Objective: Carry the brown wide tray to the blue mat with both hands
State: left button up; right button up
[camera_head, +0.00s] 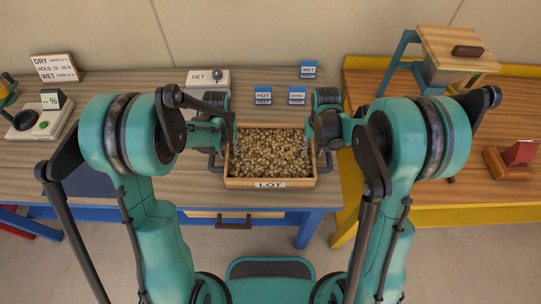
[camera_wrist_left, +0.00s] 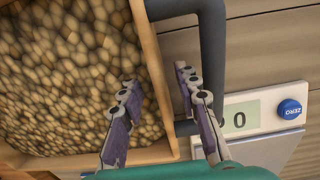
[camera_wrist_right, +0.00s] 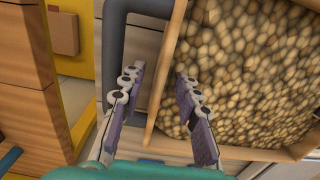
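The brown wide tray (camera_head: 232,183) sits on the grey wooden table, full of beans, its front labelled LOT. It has a dark grey handle at each end. My left gripper (camera_head: 231,134) is at the tray's left end; in the left wrist view its open fingers (camera_wrist_left: 157,85) straddle the end wall, one over the beans, one outside. My right gripper (camera_head: 312,132) is at the right end; in the right wrist view its open fingers (camera_wrist_right: 157,80) straddle that wall likewise. Contact cannot be told. A dark blue mat (camera_head: 92,181) lies left, partly hidden by my left arm.
A SET box (camera_head: 200,78) and blue HOT cards (camera_head: 263,95) stand behind the tray. A moisture meter (camera_head: 40,122) is far left. A yellow-edged table (camera_head: 420,197) adjoins on the right.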

pick_arm(q)
jog(key=shift+f, duration=0.55)
pick_arm(e)
jog(key=shift+f, duration=0.55)
pick_arm(q)
grip_shut()
pick_arm(e)
grip_shut()
